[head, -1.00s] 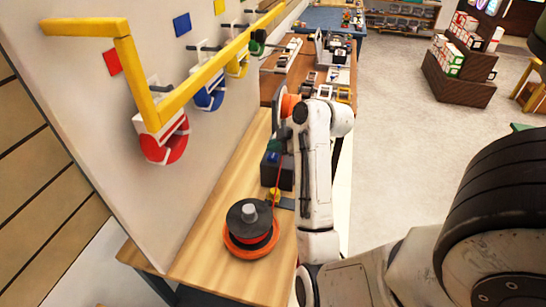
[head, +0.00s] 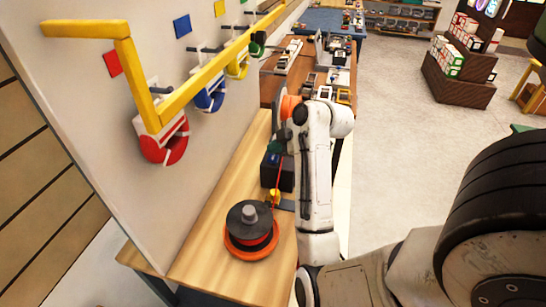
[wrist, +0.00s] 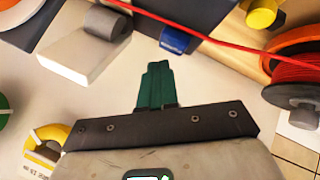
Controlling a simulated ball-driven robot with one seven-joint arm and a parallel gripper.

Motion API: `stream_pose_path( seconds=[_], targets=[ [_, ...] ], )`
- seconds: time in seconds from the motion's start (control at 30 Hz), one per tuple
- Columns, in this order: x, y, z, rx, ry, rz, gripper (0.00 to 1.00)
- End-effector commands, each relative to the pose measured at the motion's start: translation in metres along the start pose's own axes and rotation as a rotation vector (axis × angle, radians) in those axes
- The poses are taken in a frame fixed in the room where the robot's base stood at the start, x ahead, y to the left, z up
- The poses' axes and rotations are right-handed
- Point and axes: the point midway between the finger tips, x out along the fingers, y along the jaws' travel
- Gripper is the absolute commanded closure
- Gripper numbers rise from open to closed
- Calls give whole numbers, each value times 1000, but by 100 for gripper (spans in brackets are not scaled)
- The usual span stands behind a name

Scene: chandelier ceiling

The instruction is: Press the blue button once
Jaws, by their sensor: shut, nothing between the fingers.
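The blue button (head: 273,158) is small and sits on a dark box (head: 281,176) on the wooden table. In the wrist view the blue button (wrist: 175,40) shows at the edge of the dark box, just beyond the fingertips and slightly right of them. My gripper (head: 277,145) has dark green fingers and is close to the button in the head view. In the wrist view my gripper (wrist: 157,66) is shut and empty. A small gap shows between fingertips and button there; I cannot tell its depth.
A red cable (wrist: 225,45) runs past the box to an orange and black spool (head: 250,230). A yellow knob (head: 274,195) stands in front of the box. The white wall panel (head: 150,215) with a yellow rail (head: 200,72) is to the left.

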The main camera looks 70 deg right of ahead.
Motion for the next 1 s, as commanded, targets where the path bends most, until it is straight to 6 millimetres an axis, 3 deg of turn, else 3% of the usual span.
stream_pose_path(
  seconds=[1.0],
  targets=[
    [5,-4,5,1,-1,-1,100]
  ],
)
